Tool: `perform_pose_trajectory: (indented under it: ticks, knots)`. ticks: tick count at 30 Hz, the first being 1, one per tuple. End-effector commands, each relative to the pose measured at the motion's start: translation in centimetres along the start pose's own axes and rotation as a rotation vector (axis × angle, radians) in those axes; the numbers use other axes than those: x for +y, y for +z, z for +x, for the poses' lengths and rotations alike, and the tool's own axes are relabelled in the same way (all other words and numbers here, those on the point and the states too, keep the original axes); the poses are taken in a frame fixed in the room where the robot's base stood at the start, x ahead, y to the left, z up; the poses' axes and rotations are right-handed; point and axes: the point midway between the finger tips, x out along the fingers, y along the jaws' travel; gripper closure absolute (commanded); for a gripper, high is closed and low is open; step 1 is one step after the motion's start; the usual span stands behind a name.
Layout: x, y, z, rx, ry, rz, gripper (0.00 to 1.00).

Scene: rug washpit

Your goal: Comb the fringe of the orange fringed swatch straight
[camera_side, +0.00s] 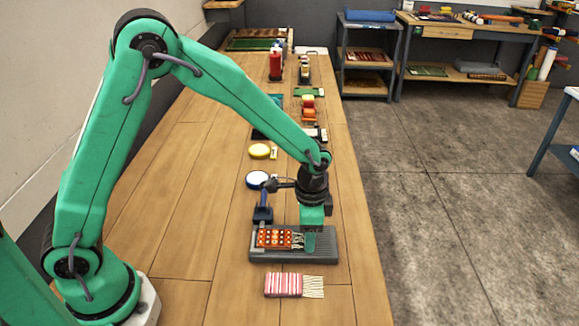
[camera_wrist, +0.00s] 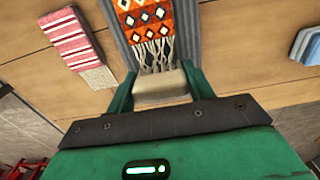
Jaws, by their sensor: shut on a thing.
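The orange fringed swatch (camera_side: 274,238) lies flat on a grey ribbed board (camera_side: 290,257), with its pale fringe (camera_side: 298,240) toward the right. In the wrist view the orange swatch (camera_wrist: 150,20) has a diamond pattern, and its fringe strands (camera_wrist: 153,55) look wavy and uneven. My gripper (camera_side: 313,230) is low over the board, at the fringe end. In the wrist view my gripper (camera_wrist: 160,88) is shut on a pale beige block (camera_wrist: 160,82), possibly a comb. The block meets or covers the fringe ends. Any teeth are hidden, and I cannot tell whether it touches the strands.
A red-and-white striped swatch (camera_side: 284,285) with straighter fringe lies in front of the board. Bare table lies left.

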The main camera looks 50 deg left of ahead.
Motion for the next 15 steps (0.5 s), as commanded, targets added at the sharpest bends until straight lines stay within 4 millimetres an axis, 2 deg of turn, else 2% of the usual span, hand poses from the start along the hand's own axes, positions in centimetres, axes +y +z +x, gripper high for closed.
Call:
perform_pose_trajectory:
  ticks: [15]
  knots:
    - [-0.01, -0.65, 0.02, 0.001, -0.001, 0.0, 0.66]
